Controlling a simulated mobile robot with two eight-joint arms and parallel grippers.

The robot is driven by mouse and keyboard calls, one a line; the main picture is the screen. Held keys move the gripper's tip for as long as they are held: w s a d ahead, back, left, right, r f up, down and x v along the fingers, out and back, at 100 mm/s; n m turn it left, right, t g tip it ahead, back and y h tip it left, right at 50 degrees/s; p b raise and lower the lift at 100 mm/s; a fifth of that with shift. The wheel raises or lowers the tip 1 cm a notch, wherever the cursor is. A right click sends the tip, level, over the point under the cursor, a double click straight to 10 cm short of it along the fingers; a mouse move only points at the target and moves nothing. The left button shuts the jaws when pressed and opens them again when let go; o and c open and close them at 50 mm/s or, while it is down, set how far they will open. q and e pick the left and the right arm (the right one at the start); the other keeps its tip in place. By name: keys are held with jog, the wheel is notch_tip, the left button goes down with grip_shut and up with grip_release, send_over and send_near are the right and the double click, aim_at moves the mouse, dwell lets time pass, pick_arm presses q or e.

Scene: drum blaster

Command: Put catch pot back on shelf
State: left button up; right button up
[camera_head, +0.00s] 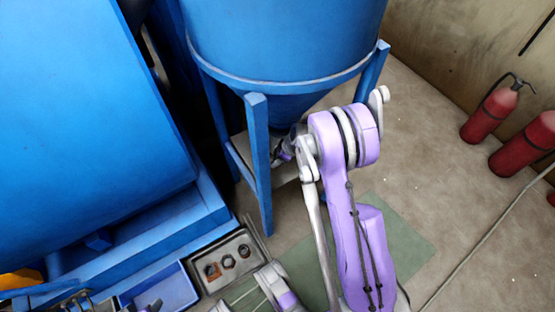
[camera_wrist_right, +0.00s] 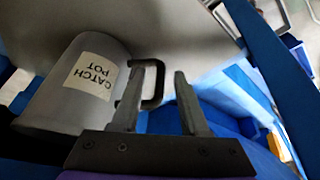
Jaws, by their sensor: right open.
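The catch pot (camera_wrist_right: 62,105) is a grey cylinder with a cream label reading CATCH POT, upside down in the right wrist view. Its black handle (camera_wrist_right: 158,84) juts toward my right gripper (camera_wrist_right: 158,73). The gripper's fingers are apart, and the handle shows in and beside the gap between them; I cannot tell whether they touch it. A pale grey surface (camera_wrist_right: 185,30) lies behind the pot; whether the pot rests on it is unclear. In the head view, my right gripper (camera_head: 283,152) is small and partly hidden below the blue hopper. My left gripper is not clearly visible.
The blue hopper (camera_head: 285,45) stands on blue legs (camera_head: 258,150) close around my right gripper. A big blue machine (camera_head: 85,110) fills the left. A grey tray (camera_head: 230,262) and a blue bin (camera_head: 160,288) lie low. Red extinguishers (camera_head: 490,112) stand right; floor between is open.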

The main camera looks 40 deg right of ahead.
pick_arm(q)
jog(key=r+p, duration=0.3)
jog(key=shift+s+r, duration=0.25)
jog(key=shift+r, duration=0.05)
pick_arm(e)
jog(key=v, duration=1.1)
jog(key=shift+s+r, duration=0.2)
